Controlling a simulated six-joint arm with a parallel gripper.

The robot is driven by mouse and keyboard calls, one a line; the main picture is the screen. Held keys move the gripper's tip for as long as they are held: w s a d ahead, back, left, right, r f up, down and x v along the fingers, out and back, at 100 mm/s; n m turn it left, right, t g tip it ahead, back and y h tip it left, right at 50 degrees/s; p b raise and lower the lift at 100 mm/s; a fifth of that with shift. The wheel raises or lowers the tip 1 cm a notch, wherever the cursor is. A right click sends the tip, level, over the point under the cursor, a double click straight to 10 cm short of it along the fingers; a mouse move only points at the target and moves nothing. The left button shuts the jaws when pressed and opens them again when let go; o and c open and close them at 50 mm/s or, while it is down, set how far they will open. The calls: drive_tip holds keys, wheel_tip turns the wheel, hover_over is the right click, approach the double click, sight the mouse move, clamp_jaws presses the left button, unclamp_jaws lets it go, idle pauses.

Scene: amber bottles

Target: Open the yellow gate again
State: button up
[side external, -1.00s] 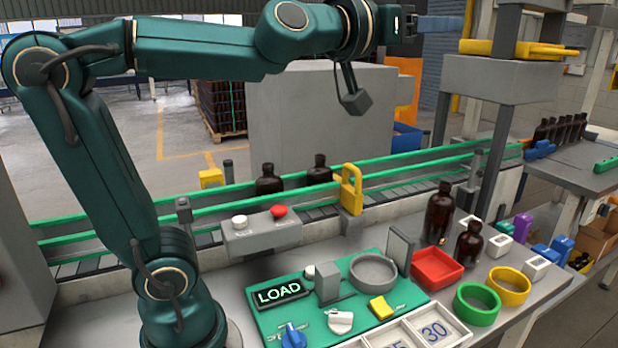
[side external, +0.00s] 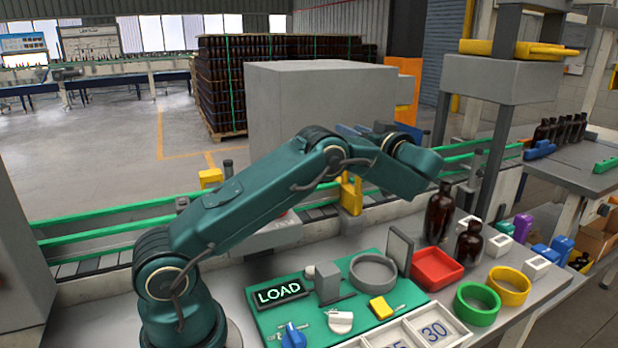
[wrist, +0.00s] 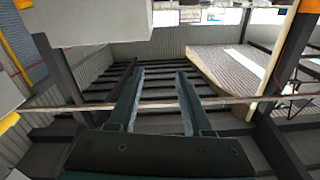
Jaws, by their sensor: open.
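The yellow gate (side external: 351,198) stands upright at the near side of the conveyor in the side view. My arm covers its upper part. My gripper (wrist: 159,76) shows in the wrist view with its two fingers apart and nothing between them. In the side view my wrist is above and to the right of the gate, and the fingers are mostly hidden behind my arm. I see no contact with the gate. The wrist view does not show the gate clearly.
The conveyor with green rails (side external: 105,230) runs behind the bench. A grey button box (side external: 270,238) is partly covered by my arm. Two amber bottles, one tall (side external: 438,215) and one short (side external: 468,243), stand right of the gate near a red tray (side external: 437,268).

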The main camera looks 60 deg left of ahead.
sight(345, 182)
wheel_tip(345, 182, down, 2)
drive_tip(key=shift+w+f+m, duration=0.15)
drive_tip(key=shift+f+m, duration=0.05)
drive_tip(key=shift+m, duration=0.1)
wheel_tip(345, 182, down, 6)
drive_tip(key=shift+f, duration=0.25)
drive_tip(key=shift+a+f, duration=0.15)
drive_tip(key=shift+a, duration=1.4)
clamp_jaws()
drive_tip(key=shift+a, duration=0.1)
